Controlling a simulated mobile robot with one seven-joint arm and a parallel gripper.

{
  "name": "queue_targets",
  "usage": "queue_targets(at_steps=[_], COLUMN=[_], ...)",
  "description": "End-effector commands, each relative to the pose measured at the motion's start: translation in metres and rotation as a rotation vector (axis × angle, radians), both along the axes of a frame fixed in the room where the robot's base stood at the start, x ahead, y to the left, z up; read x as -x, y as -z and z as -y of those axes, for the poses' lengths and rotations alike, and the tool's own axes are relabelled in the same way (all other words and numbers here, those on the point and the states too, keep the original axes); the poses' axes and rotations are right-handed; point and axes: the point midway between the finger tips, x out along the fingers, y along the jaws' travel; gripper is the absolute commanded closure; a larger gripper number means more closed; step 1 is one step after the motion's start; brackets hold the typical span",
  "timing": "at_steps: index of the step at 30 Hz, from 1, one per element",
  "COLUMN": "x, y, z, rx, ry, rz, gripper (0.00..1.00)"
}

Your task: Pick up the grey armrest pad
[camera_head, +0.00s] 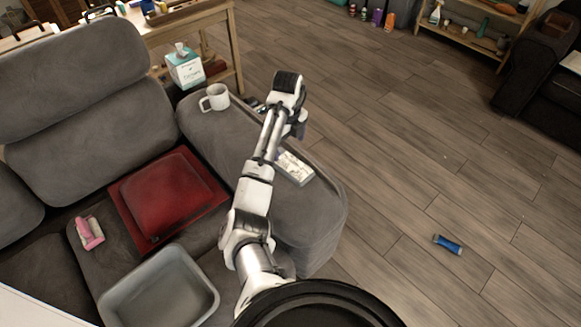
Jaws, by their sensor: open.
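The sofa's padded grey armrest (308,214) runs from the middle of the view toward the lower right. I cannot clearly tell a separate grey pad from the armrest's own grey upholstery. My gripper (298,128) is at the far end of my outstretched arm, over the outer side of the armrest. It is open, small in view and partly hidden by my wrist. I see nothing held in it. My arm hides part of the armrest top.
A white mug (215,98) and a pale patterned flat item (296,167) lie on the armrest. A tissue box (186,70) stands behind. A red cushion (166,193), pink object (89,233) and grey bin (122,302) are left. A blue cylinder (448,244) lies on open floor.

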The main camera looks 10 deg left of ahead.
Motion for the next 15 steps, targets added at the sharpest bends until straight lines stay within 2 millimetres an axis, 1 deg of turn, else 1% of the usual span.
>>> queue_targets(at_steps=[1, 2, 6, 11, 15], x=[0.001, 0.001, 0.001, 0.001, 0.004], y=[0.010, 0.015, 0.033, 0.043, 0.058], z=[0.000, 0.000, -0.001, 0.000, 0.004], rx=[0.001, 0.001, -0.002, -0.001, 0.000], ry=[-0.002, -0.002, -0.003, -0.003, -0.003], rz=[-0.003, -0.003, -0.001, 0.000, -0.001], gripper=[0.09, 0.09, 0.09, 0.09, 0.09])
